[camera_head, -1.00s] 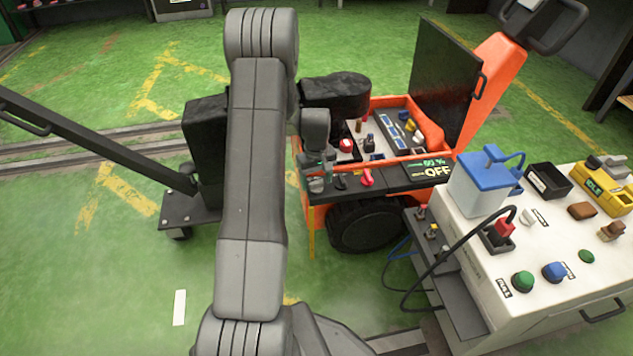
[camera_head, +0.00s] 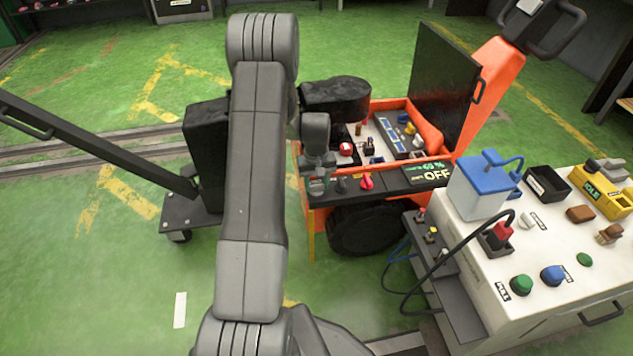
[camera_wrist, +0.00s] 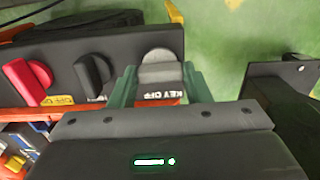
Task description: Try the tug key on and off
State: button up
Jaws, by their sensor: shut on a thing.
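The grey tug key (camera_wrist: 160,66) sits in the black control panel of the orange tug, above the printed words "KEY OFF" in the wrist view. My gripper (camera_wrist: 157,85) has its two green fingers on either side of the key and is shut on it. In the head view my gripper (camera_head: 318,182) is at the left end of the panel (camera_head: 385,186), where the key is mostly hidden. A black knob (camera_wrist: 93,75) and a red knob (camera_wrist: 28,80) stand beside the key.
The tug's lid (camera_head: 443,85) stands open over a bay of parts. A white cart (camera_head: 540,255) with a blue-topped box (camera_head: 478,182), buttons and a cable stands at the right. A black trolley (camera_head: 205,160) is at the left. Green floor is clear in front.

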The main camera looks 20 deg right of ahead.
aim_at(316, 185)
dwell(0.3)
jog(key=o, duration=1)
notch_tip(316, 185, up, 14)
jog(key=p, duration=0.4)
jog(key=shift+f, duration=0.1)
notch_tip(316, 185, down, 14)
jog(key=b, duration=0.4)
